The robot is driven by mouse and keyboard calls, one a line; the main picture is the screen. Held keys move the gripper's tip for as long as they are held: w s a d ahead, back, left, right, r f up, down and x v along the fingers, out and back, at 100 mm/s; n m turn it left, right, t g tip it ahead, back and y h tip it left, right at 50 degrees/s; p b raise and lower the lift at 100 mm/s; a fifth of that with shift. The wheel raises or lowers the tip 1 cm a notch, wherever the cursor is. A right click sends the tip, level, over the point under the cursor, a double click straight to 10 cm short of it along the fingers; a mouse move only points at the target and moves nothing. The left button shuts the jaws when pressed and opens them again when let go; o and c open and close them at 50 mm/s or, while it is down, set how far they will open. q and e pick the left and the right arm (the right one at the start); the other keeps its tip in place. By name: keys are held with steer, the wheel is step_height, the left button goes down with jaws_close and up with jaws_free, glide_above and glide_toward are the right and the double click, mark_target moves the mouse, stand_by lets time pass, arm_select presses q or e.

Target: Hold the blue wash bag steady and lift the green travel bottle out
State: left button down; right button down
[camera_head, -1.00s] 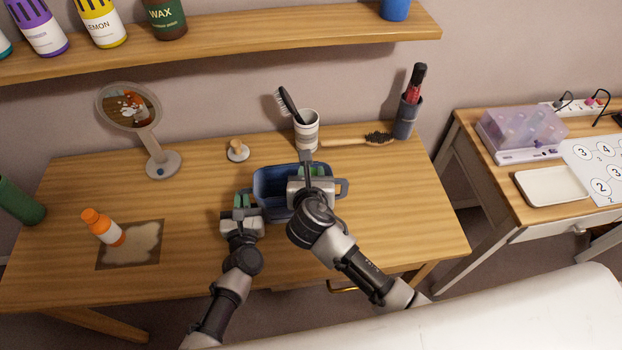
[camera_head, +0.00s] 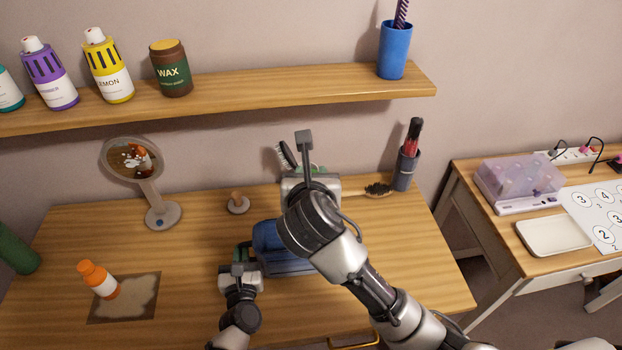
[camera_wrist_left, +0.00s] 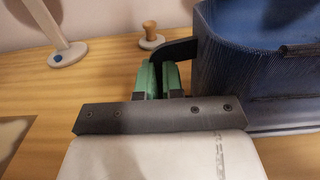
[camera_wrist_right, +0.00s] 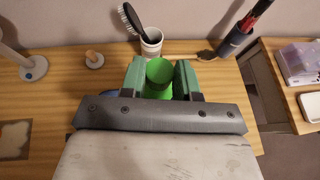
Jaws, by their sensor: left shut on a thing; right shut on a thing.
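The blue wash bag (camera_head: 268,240) stands on the wooden table, and its side wall shows large in the left wrist view (camera_wrist_left: 250,75). My left gripper (camera_head: 243,254) is at the bag's left side, its green-padded fingers shut on the dark handle loop (camera_wrist_left: 177,49). My right gripper (camera_wrist_right: 160,78) is shut on the green travel bottle (camera_wrist_right: 160,72), whose round top shows between the fingers. In the head view the right gripper is raised over the bag and hides the bottle and part of the bag. The bottle's lower end is hidden.
A white cup with a hairbrush (camera_wrist_right: 151,42) stands behind the right gripper. A dark holder (camera_head: 405,168) is at the back right. A round mirror (camera_head: 134,160), a small wooden-knobbed stand (camera_head: 238,204) and an orange bottle (camera_head: 98,280) are left. A shelf (camera_head: 220,97) hangs above.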

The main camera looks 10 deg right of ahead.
arm_select(q)
steer(key=c, duration=1.2)
jaws_free()
steer(key=s, duration=1.2)
steer(key=shift+a, duration=0.4)
